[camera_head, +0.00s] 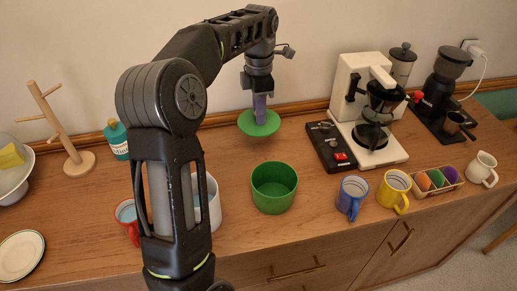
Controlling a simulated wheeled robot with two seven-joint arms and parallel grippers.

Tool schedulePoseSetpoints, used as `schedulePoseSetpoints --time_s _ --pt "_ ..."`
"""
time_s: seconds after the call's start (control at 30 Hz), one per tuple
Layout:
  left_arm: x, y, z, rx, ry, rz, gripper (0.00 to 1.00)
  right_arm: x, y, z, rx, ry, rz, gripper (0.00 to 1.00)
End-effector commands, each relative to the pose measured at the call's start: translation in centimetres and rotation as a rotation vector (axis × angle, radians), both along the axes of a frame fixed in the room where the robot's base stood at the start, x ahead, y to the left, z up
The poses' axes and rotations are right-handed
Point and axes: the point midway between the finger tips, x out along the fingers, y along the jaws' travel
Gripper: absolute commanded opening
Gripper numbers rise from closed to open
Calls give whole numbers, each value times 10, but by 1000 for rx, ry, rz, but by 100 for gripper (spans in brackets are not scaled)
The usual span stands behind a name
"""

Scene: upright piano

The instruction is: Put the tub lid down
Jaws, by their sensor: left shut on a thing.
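The green tub lid (246,129) is a flat round disc behind the green tub, near the back edge of the wooden counter. My left gripper (260,117) points down over the lid's middle and is shut on the lid. Whether the lid touches the counter or hangs just above it, I cannot tell. The green tub (273,199) stands upright and open in front of the lid. My right gripper is not in view.
A coffee maker (355,85) and a black scale (328,147) stand right of the lid. Blue (352,199) and yellow mugs (393,190) are at the front right. A teal bottle (117,140) and wooden mug tree (75,160) stand left. My arm hides some counter.

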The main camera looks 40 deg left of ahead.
Motion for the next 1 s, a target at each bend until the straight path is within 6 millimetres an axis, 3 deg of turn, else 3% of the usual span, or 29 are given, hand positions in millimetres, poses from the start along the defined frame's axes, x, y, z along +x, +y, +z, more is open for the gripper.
schedulePoseSetpoints --time_s 0.17,0.53,0.87,1.0 --pt "0 0 -5 -1 1 1 0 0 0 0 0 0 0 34" --pt "-1 0 -60 -1 2 1 0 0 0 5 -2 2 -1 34" --pt "0 0 -64 0 0 1 0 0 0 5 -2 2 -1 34" --pt "-1 0 -76 -1 2 1 0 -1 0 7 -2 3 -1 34"
